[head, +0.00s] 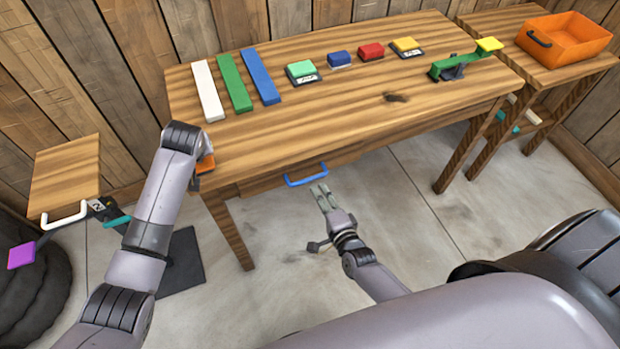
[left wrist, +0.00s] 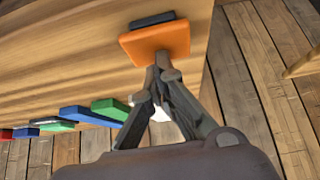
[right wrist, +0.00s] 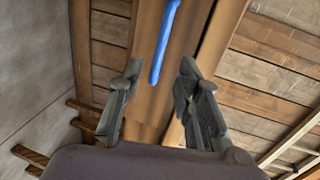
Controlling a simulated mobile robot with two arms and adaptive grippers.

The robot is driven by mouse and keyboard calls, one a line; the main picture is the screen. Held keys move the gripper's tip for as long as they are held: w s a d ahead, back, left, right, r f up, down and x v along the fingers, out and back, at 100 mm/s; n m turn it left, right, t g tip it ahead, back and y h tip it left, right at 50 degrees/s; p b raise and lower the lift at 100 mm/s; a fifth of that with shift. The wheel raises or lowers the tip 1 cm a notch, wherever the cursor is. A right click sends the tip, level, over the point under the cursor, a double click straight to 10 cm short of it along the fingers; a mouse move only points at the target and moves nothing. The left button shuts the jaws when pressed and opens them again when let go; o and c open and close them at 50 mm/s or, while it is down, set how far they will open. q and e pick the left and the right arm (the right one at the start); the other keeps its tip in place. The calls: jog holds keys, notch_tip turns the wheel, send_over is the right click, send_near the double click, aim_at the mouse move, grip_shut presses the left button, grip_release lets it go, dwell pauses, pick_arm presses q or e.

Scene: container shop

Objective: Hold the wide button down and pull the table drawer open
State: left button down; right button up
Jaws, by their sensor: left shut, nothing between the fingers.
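The wide orange button (head: 206,164) is on the left end of the wooden table, mostly behind my left arm. In the left wrist view the button (left wrist: 160,42) shows as an orange plate on a dark base. My left gripper (left wrist: 162,66) is shut and empty, its fingertips at the plate's edge, seemingly touching it. The drawer front (head: 268,183) is under the tabletop and looks closed. Its blue handle (head: 306,178) also shows in the right wrist view (right wrist: 160,52). My right gripper (head: 322,190) is open just in front of the handle, not around it.
White, green and blue bars (head: 234,84), small coloured blocks (head: 370,51) and a green lever with a yellow pad (head: 470,63) are on the tabletop. An orange bin (head: 565,42) stands on a side table at right. The floor before the drawer is clear.

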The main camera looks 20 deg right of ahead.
aim_at(310, 178)
jog(key=x, duration=0.8)
jog(key=shift+w, duration=0.2)
jog(key=shift+c, duration=0.5)
grip_shut()
jog(key=shift+s, duration=0.1)
